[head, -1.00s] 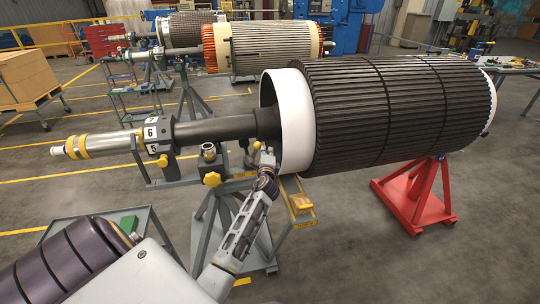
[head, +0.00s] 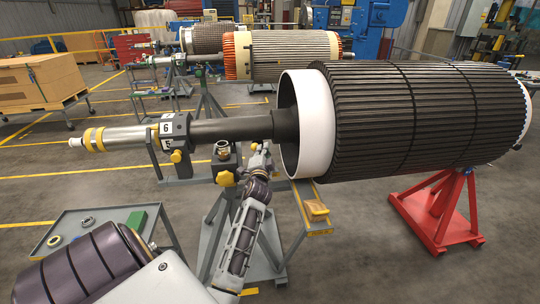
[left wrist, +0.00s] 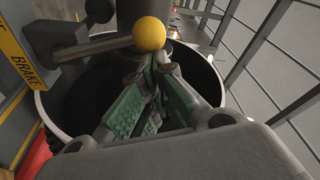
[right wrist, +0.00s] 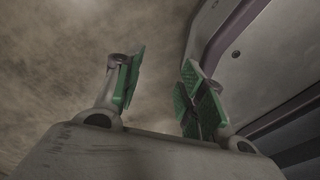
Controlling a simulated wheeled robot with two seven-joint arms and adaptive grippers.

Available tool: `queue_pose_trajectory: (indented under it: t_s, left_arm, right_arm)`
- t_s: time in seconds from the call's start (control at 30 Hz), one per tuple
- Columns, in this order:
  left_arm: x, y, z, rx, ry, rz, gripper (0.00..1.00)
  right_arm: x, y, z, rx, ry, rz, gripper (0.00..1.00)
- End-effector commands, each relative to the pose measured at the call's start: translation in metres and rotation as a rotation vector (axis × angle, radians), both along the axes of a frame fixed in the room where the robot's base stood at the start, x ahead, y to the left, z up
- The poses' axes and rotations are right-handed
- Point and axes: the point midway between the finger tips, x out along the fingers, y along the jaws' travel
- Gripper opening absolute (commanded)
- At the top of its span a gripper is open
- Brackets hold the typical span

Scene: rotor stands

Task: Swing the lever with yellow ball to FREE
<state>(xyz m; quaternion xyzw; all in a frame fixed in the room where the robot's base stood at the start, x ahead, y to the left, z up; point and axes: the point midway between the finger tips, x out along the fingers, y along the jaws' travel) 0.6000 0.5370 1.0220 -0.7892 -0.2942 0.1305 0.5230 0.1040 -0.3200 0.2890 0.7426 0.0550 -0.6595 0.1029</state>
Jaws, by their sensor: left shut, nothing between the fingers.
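The lever's yellow ball (left wrist: 149,33) is at the top of the left wrist view, at the end of a grey rod (left wrist: 95,47) that runs left to a dark pivot. A yellow BRAKE label (left wrist: 18,62) is at the left edge; no FREE label is readable. My left gripper (left wrist: 160,68) is shut and empty, its tips just below the ball; whether they touch is unclear. In the head view my left gripper (head: 260,158) is beside the stand under the shaft, and the lever is not clearly made out. My right gripper (right wrist: 160,75) is open and empty, away from the lever.
The large dark rotor (head: 420,115) with its white ring (head: 319,125) lies close right of my left gripper. The grey shaft (head: 230,128) passes above it. A yellow knob (head: 226,178) is on the near stand. A red stand (head: 440,205) supports the rotor. A tray cart (head: 70,222) is at lower left.

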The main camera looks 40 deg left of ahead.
Motion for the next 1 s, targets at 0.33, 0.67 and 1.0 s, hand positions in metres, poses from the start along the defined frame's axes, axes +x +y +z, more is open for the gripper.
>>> queue_pose_trajectory:
  t_s: [0.33,0.67,1.0]
  left_arm:
    - [-0.019,0.016,-0.005,-0.097,-0.112,0.0,0.0]
    - [-0.025,0.021,-0.007,-0.095,-0.112,0.0,0.0]
    - [-0.025,0.021,-0.007,-0.095,-0.11,0.001,0.0]
  right_arm:
    - [0.006,-0.008,-0.012,-0.009,-0.007,0.001,0.4]
    - [-0.001,-0.015,-0.009,-0.017,0.002,0.003,0.4]
    - [-0.001,-0.007,-0.01,-0.009,0.002,0.001,0.4]
